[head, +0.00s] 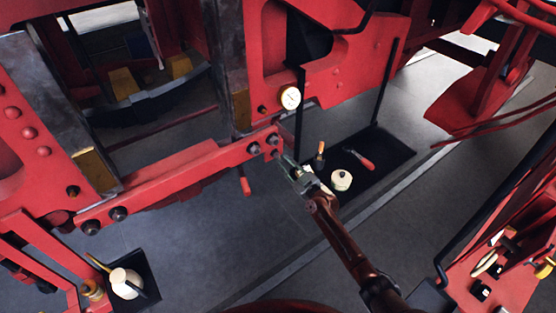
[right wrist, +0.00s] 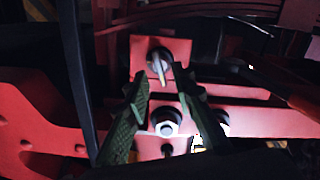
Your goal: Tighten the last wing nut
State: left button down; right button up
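A wing nut (right wrist: 159,66) with a pale upright wing sits on a stud on a red plate (right wrist: 178,48) in the right wrist view. My right gripper (right wrist: 161,76) has its two green fingers apart, with the fingertips to the left and right of the wing nut and gaps visible. I cannot tell how far in front of it the tips are. In the head view my right gripper (head: 287,161) is at the right end of the red bar (head: 180,172), and it hides the wing nut there. My left gripper is not in view.
Hex bolts (right wrist: 168,122) sit just below in the right wrist view. A dial gauge (head: 290,98) is above the gripper in the head view. A dark mat (head: 385,150) on the floor holds a white pot (head: 341,180) and a red-handled tool (head: 359,159).

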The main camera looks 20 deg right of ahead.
aim_at(278, 157)
jog(key=shift+x, duration=1.3)
jog(key=shift+a, duration=0.1)
jog(key=shift+c, duration=0.4)
grip_shut()
